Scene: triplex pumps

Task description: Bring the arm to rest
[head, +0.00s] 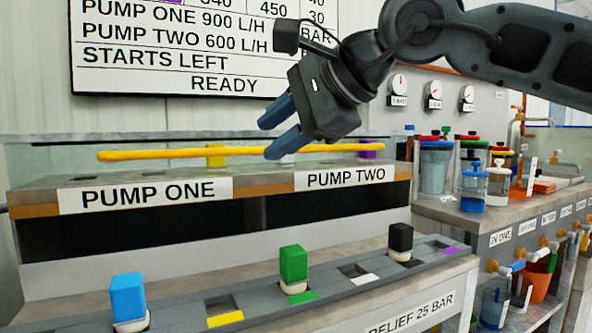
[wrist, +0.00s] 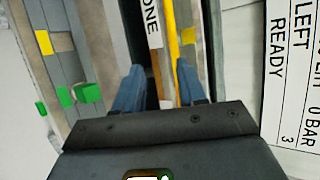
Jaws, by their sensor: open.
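My gripper (head: 270,134) hangs in the upper middle of the head view, with its two blue fingers apart and nothing held between them. It points down and to the left, over the long yellow bar (head: 185,153) above the PUMP ONE and PUMP TWO ledge. The lower fingertip overlaps the bar in the picture; I cannot tell whether they touch. In the wrist view both fingers of my gripper (wrist: 158,70) are spread, with the yellow bar (wrist: 171,40) seen beyond them. My arm reaches in from the upper right.
A front rail holds a blue block (head: 127,297), a green block (head: 293,263) and a black block (head: 400,240), with empty slots between. A yellow block (head: 215,155) stands behind the bar. A side counter (head: 440,210) with jars is at right; a sign (head: 170,55) hangs behind.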

